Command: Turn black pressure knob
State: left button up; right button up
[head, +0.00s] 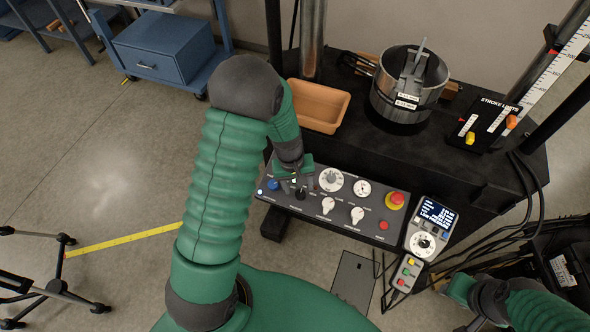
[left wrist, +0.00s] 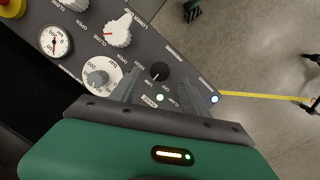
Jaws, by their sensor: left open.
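The black pressure knob (head: 300,193) is on the left part of the grey control panel (head: 385,211). In the left wrist view the small round black knob (left wrist: 160,71) has a light pointer mark. My left gripper (head: 296,180) is above that part of the panel and partly hides it in the head view. In the left wrist view its two grey fingers (left wrist: 157,86) are apart, with the knob just past and between their tips. Whether they touch it cannot be told. My right gripper (head: 468,295) is low at the right; its fingers are unclear.
White knobs (head: 328,205), dials (head: 331,179) and a red emergency button (head: 396,200) crowd the panel. A display unit (head: 432,225) is at its right. An orange tray (head: 319,106) and metal cylinder (head: 408,88) stand behind. Cables run at the right.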

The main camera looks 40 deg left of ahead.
pick_arm(q)
notch_tip(320, 180, up, 12)
jog(key=a, duration=0.1)
jog(key=shift+s, duration=0.45)
jog(key=shift+a, duration=0.1)
jog(key=s+d+r+m+t+y, duration=0.1)
jog(key=s+d+r+m, duration=0.1)
jog(key=s+d+m, duration=0.6)
jog(key=shift+s+d+t, duration=0.15)
jog(key=shift+d+t, duration=0.25)
jog(key=shift+d, duration=0.1)
jog(key=shift+s, duration=0.1)
jog(key=shift+d, duration=0.25)
jog(key=shift+a, duration=0.15)
